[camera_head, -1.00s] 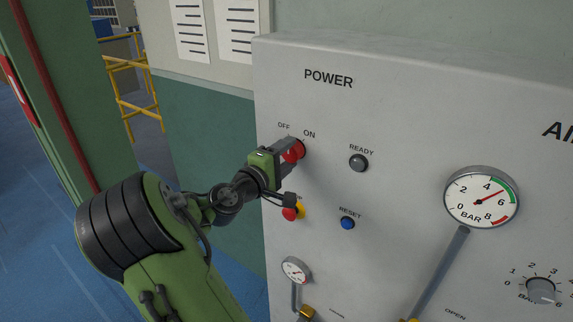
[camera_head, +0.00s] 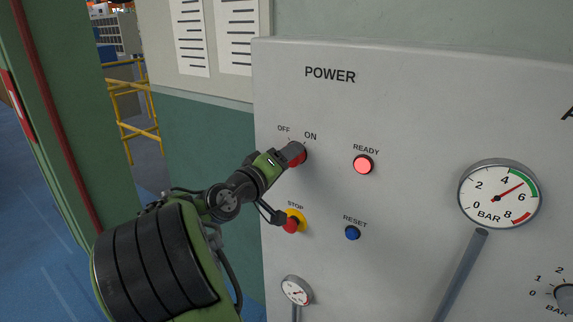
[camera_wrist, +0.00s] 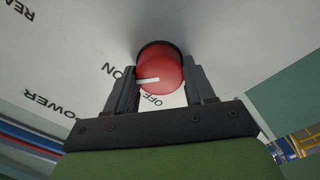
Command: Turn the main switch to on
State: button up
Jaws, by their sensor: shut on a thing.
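The main switch is a round red knob (camera_head: 296,159) below the OFF and ON labels on the grey panel (camera_head: 400,110). My gripper (camera_head: 295,152) is shut on this knob, one finger on each side. In the wrist view the red knob (camera_wrist: 165,70) sits between the dark fingers, and its white mark points to the ON side, away from OFF. The READY lamp (camera_head: 363,164), right of the switch, is lit red. In the head view the fingers hide part of the knob.
Just below my gripper are the red STOP button (camera_head: 291,225) with a yellow collar and the blue RESET button (camera_head: 352,233). A large gauge (camera_head: 499,194) and a small gauge (camera_head: 296,291) stick out of the panel. A green post (camera_head: 60,130) stands at left.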

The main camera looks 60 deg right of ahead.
dwell(0.4)
jog(key=o, duration=1.1)
jog(key=shift+c, duration=0.2)
jog(key=w+a+p, duration=0.1)
jog(key=w+a, duration=0.1)
jog(key=a, duration=1.3)
jog(key=shift+w+a+p, duration=0.2)
jog(key=shift+a+p, duration=0.1)
